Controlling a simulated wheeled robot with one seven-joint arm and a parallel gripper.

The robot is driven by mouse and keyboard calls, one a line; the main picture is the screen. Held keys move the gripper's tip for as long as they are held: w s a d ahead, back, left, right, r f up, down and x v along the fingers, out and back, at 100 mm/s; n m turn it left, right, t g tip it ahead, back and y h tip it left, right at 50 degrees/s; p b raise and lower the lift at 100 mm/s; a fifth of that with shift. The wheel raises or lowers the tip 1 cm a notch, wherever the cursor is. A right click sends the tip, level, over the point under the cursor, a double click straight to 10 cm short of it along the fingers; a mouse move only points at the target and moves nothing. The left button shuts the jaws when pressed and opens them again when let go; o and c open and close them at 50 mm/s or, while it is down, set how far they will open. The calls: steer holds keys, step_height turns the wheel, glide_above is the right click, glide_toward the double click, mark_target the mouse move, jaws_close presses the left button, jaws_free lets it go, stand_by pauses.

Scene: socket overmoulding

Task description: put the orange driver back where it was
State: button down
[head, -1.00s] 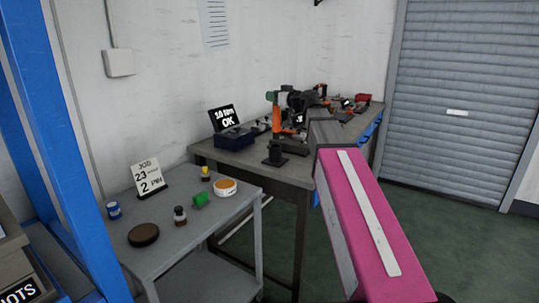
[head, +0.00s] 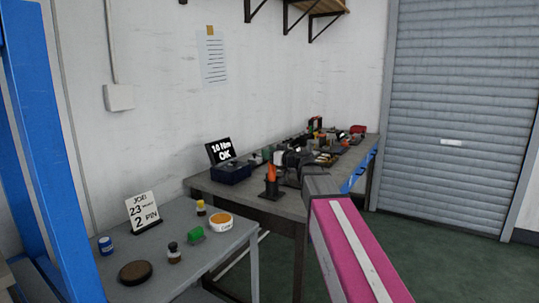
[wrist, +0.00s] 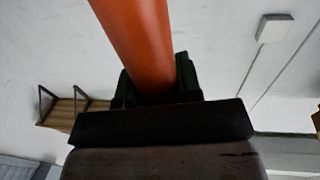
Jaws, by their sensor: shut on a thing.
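The orange driver (head: 271,174) stands upright at the black stand (head: 270,190) near the front edge of the workbench, its lower end at or in the stand's cup. How deep it sits is hard to tell. My gripper (head: 279,160) is at the driver's upper part, shut on it. In the wrist view the orange body (wrist: 138,40) runs between the dark jaws (wrist: 160,85). The stand is not visible in the wrist view.
A blue box (head: 232,172) with a "10 Nm OK" display (head: 220,151) stands left of the stand. Several tools and parts crowd the bench behind. A grey cart (head: 192,262) with small jars, a green block and a job sign is at the front left.

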steer(key=shift+f, duration=0.1)
steer(key=c, duration=0.8)
jaws_free()
steer(key=shift+s+d, duration=0.2)
steer(key=shift+s, duration=0.05)
steer(key=v, duration=1.1)
steer(key=shift+s+d, duration=0.15)
steer(key=shift+s, duration=0.05)
